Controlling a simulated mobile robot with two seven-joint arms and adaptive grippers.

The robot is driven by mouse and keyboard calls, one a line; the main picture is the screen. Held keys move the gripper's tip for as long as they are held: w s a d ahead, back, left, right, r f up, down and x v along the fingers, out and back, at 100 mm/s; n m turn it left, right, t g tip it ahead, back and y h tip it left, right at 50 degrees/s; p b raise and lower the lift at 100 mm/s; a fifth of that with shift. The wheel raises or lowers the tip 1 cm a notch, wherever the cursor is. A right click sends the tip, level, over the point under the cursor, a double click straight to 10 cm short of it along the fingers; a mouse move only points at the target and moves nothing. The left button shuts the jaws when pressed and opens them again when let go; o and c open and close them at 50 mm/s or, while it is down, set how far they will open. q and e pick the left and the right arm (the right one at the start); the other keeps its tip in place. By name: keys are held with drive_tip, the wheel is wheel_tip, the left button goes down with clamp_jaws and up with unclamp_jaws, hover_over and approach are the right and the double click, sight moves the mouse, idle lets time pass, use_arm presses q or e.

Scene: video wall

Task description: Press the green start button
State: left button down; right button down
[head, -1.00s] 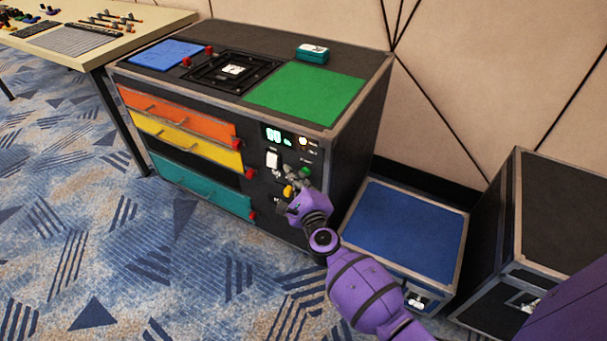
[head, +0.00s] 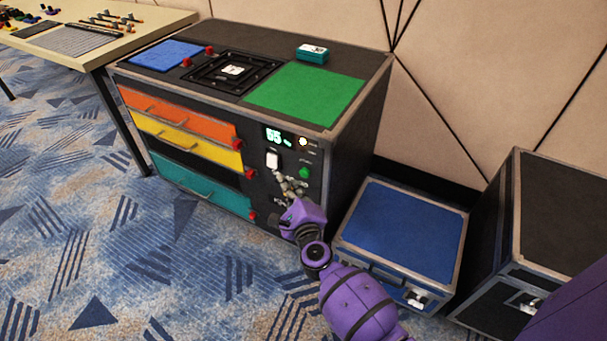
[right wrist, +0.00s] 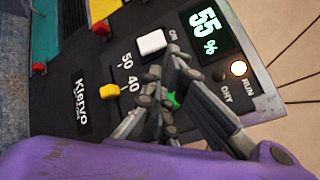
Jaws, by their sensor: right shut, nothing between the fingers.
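The green start button (head: 305,172) is on the front control panel of the black cabinet, right of the white switch (head: 272,160). In the right wrist view the green button (right wrist: 173,101) shows only in part, behind my fingers. My right gripper (head: 283,181) is shut and empty. In the head view its tips are just left of and below the button, in front of the panel. In the right wrist view the gripper (right wrist: 168,76) covers part of the panel; I cannot tell whether it touches anything. My left gripper is not in view.
A yellow slider knob (right wrist: 110,91) sits near the "40" mark. The display (right wrist: 204,33) reads 55 %, and a lamp (right wrist: 238,69) by "RUN" glows. Drawers with red knobs are left of the panel. A blue-topped case (head: 405,225) stands close on the right.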

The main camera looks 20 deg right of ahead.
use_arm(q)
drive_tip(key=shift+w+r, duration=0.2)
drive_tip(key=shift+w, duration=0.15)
use_arm(e)
drive_tip(key=shift+s+a, duration=1)
drive_tip(key=shift+a, duration=0.3)
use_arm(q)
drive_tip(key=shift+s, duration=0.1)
